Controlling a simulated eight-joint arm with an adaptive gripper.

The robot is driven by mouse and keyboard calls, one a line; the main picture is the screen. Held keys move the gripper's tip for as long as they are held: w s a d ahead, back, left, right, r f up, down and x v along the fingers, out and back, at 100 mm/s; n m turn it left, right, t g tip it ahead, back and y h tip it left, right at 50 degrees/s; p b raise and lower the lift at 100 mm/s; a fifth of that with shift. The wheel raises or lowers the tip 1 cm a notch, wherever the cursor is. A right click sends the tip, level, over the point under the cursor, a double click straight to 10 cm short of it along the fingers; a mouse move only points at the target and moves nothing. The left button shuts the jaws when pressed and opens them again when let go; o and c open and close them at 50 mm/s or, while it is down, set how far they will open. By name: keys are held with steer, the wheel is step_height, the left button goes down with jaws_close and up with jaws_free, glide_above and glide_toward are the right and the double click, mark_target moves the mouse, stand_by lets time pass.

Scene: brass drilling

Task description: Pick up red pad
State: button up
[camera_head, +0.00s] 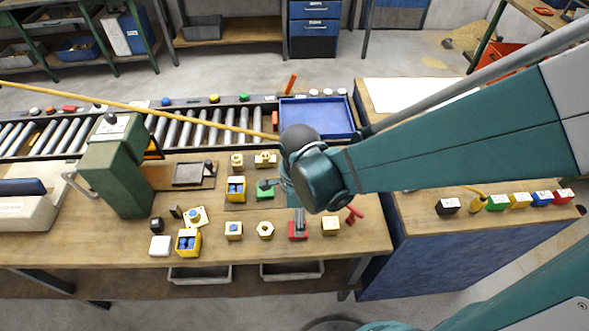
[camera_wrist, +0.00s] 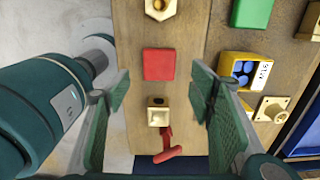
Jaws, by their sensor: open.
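The red pad (camera_wrist: 158,64) is a flat red square lying on the wooden bench top. In the wrist view it shows whole, between the two finger lines and a little beyond the tips. In the head view the red pad (camera_head: 298,236) is partly covered by a grey finger of my gripper. My gripper (camera_wrist: 160,88) is open and empty, with one green finger on each side. It is above the bench; its exact height over the pad is unclear.
A brass block (camera_wrist: 158,116) and a red-handled piece (camera_wrist: 168,146) lie close to the pad. A brass nut (camera_wrist: 160,8), a green pad (camera_wrist: 254,14) and a yellow box (camera_wrist: 243,70) are also near. A green machine (camera_head: 118,175) stands left; a blue tray (camera_head: 318,115) lies behind.

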steer(key=shift+f, duration=0.65)
steer(key=shift+f, duration=0.1)
steer(key=shift+f+b, duration=1.05)
steer(key=shift+f, duration=1.45)
steer(key=c, duration=1)
